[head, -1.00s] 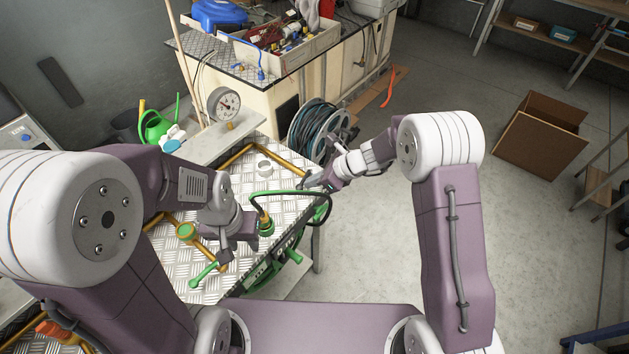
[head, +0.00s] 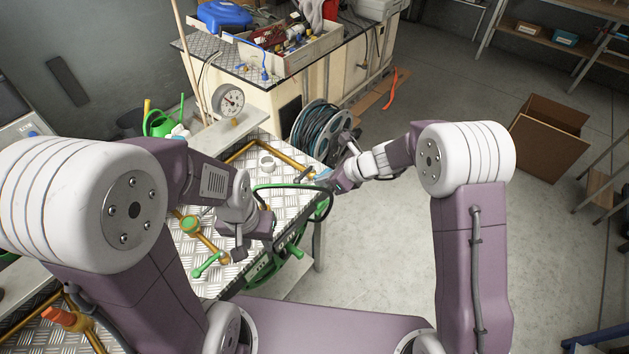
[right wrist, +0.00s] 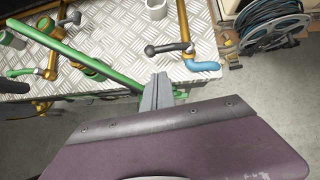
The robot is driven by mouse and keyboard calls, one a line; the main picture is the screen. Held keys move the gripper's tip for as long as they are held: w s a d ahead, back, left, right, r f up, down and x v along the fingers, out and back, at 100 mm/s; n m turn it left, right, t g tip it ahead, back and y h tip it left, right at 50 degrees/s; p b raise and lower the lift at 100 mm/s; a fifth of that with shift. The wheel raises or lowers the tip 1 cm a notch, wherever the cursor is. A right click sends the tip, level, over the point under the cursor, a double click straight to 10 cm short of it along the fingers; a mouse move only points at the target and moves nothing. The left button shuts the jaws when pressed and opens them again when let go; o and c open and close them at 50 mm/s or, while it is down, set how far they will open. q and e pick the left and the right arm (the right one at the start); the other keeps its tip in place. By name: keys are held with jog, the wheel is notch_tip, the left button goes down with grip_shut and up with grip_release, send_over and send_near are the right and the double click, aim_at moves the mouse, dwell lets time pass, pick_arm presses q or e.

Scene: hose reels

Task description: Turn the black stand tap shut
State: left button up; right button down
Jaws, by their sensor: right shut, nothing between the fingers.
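The tap with a black lever (right wrist: 166,47) sits on a brass pipe (right wrist: 183,20) with a light blue spout (right wrist: 204,66) at the plate's edge. In the right wrist view its lever points left, roughly across the pipe. In the head view the dark lever (head: 304,174) and blue spout (head: 323,174) show small beside my right gripper (head: 332,183). My right gripper, also in the right wrist view (right wrist: 160,78), is shut and empty, just below the lever in that picture; contact is unclear. My left gripper (head: 238,250) is over the workbench near green fittings; its jaws are unclear.
The bench has a chequer-plate top (head: 215,240), a green lever (head: 206,265), an orange-handled tap (head: 65,318) and a white ring (head: 267,164). A hose reel (head: 318,132) stands behind. A cardboard box (head: 548,138) lies at right.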

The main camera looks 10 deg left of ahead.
aim_at(304, 174)
jog(key=shift+s+d+r+t+b, duration=0.5)
jog(key=shift+s+d+r, duration=0.95)
jog(key=shift+d+r, duration=1.4)
jog(key=shift+m+y, duration=0.3)
jog(key=shift+y, duration=0.1)
jog(key=x, duration=0.4)
jog(key=r+x, duration=0.1)
jog(key=x, duration=0.4)
jog(key=a+p+x, duration=0.1)
jog(key=x, duration=0.3)
jog(key=shift+w+a, duration=0.25)
jog(key=shift+w, duration=0.2)
